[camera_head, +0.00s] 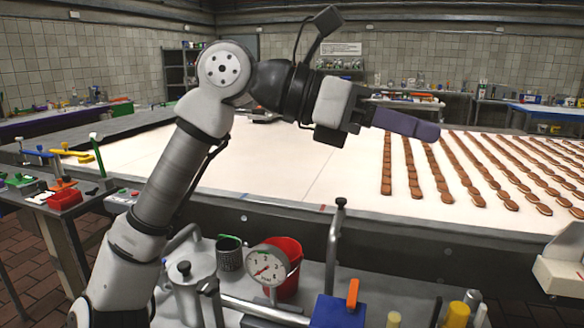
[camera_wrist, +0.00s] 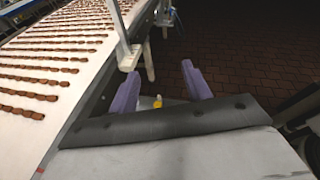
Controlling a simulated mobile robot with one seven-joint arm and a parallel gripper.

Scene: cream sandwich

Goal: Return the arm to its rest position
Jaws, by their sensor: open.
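My gripper (camera_head: 405,123) has purple fingers and is raised above the white conveyor belt (camera_head: 270,170) in the head view, pointing right. The arm bends over from the lower left. In the wrist view my gripper (camera_wrist: 160,87) shows its two purple fingers spread apart, with nothing held between them. Beyond the fingers lies the dark brick floor (camera_wrist: 235,50). In the head view one finger largely hides the other.
Rows of brown biscuits (camera_head: 440,170) lie on the belt's right part; its left part is bare. In front are a pressure gauge (camera_head: 268,265), a red bucket (camera_head: 288,262) and an orange-handled blue part (camera_head: 340,310). A tool table (camera_head: 70,205) stands left.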

